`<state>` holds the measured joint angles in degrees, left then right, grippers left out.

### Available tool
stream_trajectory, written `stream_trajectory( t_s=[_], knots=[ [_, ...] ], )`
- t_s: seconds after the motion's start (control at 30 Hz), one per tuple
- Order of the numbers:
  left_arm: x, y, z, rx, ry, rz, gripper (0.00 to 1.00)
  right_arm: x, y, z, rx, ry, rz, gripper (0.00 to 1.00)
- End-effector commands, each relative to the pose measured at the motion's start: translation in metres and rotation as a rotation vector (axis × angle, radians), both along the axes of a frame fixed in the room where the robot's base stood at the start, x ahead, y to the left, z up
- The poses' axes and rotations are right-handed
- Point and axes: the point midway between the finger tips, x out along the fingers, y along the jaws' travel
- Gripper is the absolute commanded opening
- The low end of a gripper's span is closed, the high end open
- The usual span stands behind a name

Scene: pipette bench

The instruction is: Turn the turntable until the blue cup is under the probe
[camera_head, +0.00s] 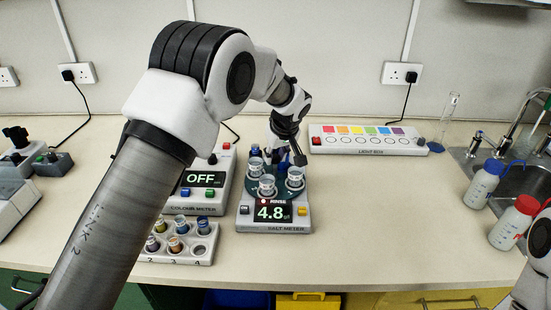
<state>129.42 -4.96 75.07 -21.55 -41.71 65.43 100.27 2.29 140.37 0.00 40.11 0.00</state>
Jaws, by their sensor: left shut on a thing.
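The dark green turntable (281,194) sits on top of the salt meter (246,222). Three clear cups show on it: one at the front (267,187), one at the right (295,180) and one at the back left (256,166). Their coloured marks are too small to tell which is the blue cup. My left gripper (290,154) points down at the turntable's back right, behind the cups. It is shut on part of the turntable, though its fingertips are partly hidden. The probe cannot be told apart from the gripper. My right gripper is out of view.
The salt meter's display reads 4.8 with RINSE. A colour meter (202,180) reading OFF and a rack of vials (186,256) stand close at the left. A light box (367,139) is behind right. Two wash bottles (483,186) (511,224) stand by the sink. The bench right of the meter is clear.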

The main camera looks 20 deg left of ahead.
Motion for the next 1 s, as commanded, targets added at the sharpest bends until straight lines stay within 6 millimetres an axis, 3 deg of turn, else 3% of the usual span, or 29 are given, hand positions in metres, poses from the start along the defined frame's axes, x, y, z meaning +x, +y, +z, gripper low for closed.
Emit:
stream_trajectory(
  t_s=[0.5,1.0],
  knots=[
    [0.0006,-0.0017,-0.0019,0.000,0.004,0.236,0.00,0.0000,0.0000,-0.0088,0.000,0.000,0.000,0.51],
    [0.0010,-0.0020,-0.0012,-0.001,0.003,0.324,0.00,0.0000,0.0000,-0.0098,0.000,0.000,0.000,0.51]
  ],
)
